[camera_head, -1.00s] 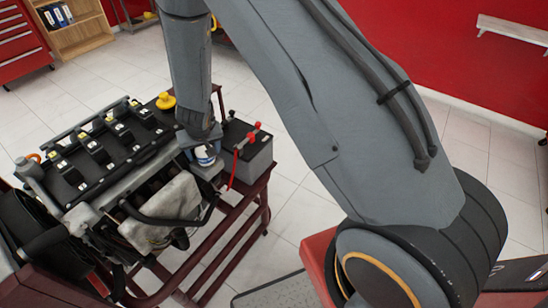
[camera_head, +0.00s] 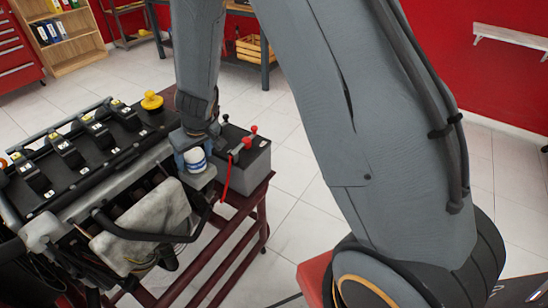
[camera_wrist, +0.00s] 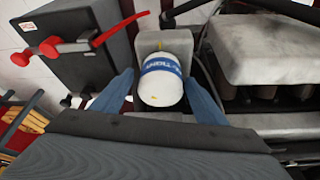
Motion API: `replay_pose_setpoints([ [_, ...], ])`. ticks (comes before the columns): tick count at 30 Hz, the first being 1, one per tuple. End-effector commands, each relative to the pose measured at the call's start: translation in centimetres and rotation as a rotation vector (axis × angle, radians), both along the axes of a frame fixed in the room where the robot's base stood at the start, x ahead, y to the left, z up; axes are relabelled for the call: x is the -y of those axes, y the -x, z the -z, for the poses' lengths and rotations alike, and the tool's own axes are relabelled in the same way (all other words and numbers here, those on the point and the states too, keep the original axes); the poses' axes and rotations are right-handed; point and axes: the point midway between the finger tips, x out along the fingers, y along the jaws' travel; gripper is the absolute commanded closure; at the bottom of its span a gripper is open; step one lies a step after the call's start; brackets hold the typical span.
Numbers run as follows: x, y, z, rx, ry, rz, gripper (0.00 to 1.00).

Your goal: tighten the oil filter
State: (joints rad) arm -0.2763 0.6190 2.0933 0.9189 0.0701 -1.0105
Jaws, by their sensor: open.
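The oil filter (camera_wrist: 161,82) is a white cylinder with a blue band, seated at a grey block (camera_wrist: 164,42) on the engine's side. It also shows in the head view (camera_head: 195,160), just below my wrist. My gripper (camera_wrist: 162,90) is open, with one blue finger on each side of the filter. I cannot tell whether the fingers touch it. The engine (camera_head: 120,190) stands on a dark red stand, with its black top cover and yellow cap (camera_head: 152,101) to the left of my gripper.
A grey battery (camera_head: 247,160) with red clamps (camera_wrist: 62,46) and a red cable stands close beside the filter. A grey cover (camera_wrist: 265,48) and black hose lie on the filter's other side.

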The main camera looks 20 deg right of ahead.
Motion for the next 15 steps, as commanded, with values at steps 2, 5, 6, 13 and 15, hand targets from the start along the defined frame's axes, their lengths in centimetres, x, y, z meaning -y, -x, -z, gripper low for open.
replay_pose_setpoints([
  [2, 0.1, -0.2, 0.3, 0.002, -0.001, -0.055, 0.33],
  [5, 0.1, -0.1, 0.1, -0.001, -0.001, -0.125, 0.33],
  [6, 0.1, -0.1, 0.1, 0.001, -0.002, -0.152, 0.33],
  [13, 0.1, 0.1, -0.9, 0.005, -0.002, -0.268, 0.33],
  [15, 0.4, 0.4, -1.9, 0.005, -0.001, -0.267, 0.33],
])
